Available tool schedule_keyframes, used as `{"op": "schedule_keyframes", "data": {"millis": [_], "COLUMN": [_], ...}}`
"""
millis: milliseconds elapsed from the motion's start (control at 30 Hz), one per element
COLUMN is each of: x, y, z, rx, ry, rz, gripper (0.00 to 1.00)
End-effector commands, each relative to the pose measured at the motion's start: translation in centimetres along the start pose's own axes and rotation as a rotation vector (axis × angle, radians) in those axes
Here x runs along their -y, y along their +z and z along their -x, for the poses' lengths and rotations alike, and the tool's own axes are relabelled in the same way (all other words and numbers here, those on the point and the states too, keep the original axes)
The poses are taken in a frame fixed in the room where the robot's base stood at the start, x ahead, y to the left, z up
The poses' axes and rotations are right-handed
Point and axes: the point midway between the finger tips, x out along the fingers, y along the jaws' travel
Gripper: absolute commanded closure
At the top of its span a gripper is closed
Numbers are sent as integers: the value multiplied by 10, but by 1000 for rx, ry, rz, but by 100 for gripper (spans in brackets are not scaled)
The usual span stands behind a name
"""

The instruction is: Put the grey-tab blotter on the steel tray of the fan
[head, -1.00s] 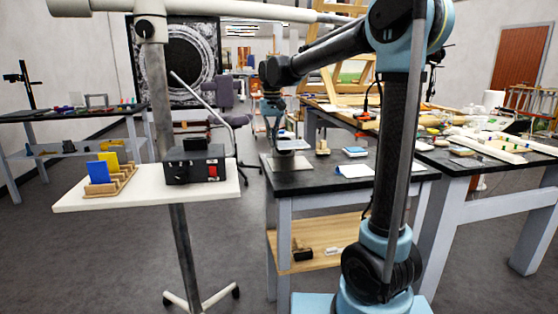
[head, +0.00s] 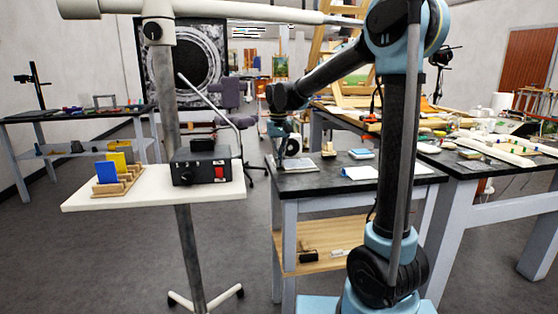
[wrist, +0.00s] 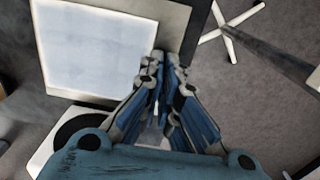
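The blotter is a pale, nearly square sheet (wrist: 95,45) at upper left in the wrist view. It lies flat over a grey plate, which I take for the steel tray (wrist: 177,22); its margin shows along the sheet's top and right. My gripper (wrist: 165,58) has its fingertips close together at the sheet's right edge. Whether the grey tab is between them is hidden. The fan shows a dark disc (wrist: 80,130) at lower left, and in the head view its dark round face (head: 292,145) stands above the pale tray (head: 298,163). My gripper (head: 279,160) is just left of it.
The black worktop (head: 325,183) carries a small wooden block, a blue-white box (head: 361,154) and a white cloth (head: 359,173) right of the fan. A white stand shelf (head: 150,190) with a black control box (head: 200,166) and card rack is at left. Open floor lies between.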

Motion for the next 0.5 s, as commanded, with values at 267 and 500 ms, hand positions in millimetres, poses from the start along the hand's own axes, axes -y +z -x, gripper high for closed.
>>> {"op": "schedule_keyframes", "data": {"millis": [267, 500], "x": [0, 1], "y": [0, 0], "z": [0, 2], "rx": [0, 0], "ry": [0, 0], "rz": [1, 1], "gripper": [75, 75]}}
